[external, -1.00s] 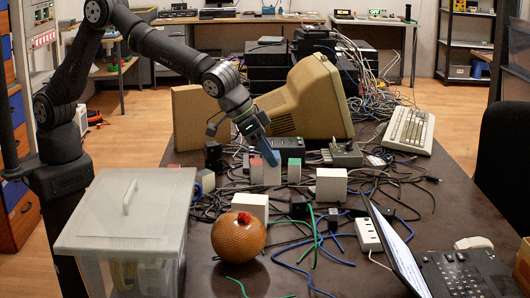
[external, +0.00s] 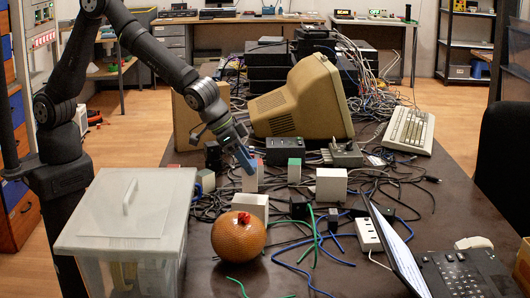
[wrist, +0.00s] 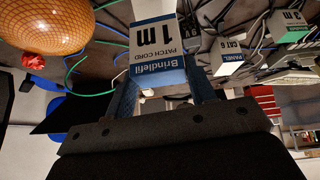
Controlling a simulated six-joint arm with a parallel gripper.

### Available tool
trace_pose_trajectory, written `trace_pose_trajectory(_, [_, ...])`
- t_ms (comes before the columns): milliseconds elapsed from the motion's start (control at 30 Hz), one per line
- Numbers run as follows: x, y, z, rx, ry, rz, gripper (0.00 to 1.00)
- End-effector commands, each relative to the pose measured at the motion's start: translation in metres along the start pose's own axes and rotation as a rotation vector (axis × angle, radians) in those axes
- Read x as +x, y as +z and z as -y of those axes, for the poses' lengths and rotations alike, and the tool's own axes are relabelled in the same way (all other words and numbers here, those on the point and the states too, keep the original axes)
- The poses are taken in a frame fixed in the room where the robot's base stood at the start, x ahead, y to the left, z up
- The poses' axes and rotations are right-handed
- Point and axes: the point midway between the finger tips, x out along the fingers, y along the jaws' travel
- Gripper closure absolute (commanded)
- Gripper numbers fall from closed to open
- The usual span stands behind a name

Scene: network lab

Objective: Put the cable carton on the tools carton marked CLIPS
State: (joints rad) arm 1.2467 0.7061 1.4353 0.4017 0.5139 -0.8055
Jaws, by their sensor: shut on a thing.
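My gripper (external: 243,158) is shut on a carton (external: 250,181), held low over the middle of the table. In the wrist view the held carton (wrist: 157,52) sits between the two fingers and reads "Brindlefil PATCH CORD 1 m" in blue and white. No carton with the word CLIPS can be read in either view. Other cartons nearby include one with a green top (external: 294,172), a white one to the right (external: 331,187) and a white one in front (external: 254,206). In the wrist view one carton (wrist: 232,57) reads "CAT 6 PANEL" and another reads "3 m" (wrist: 289,27).
An orange netted ball (external: 238,238) and a lidded translucent bin (external: 125,215) stand in front and to the left. Loose cables cover much of the table. A beige monitor (external: 300,95) stands behind, and an open laptop (external: 398,250) is at the right front.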

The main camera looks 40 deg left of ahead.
Motion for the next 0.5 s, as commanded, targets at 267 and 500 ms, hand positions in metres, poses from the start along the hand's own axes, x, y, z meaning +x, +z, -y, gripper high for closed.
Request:
trace_pose_trajectory(267, [0.025,0.015,0.002,0.0,0.001,0.0,0.89])
trace_pose_trajectory(500, [0.026,0.016,0.002,0.0,0.0,0.001,0.89])
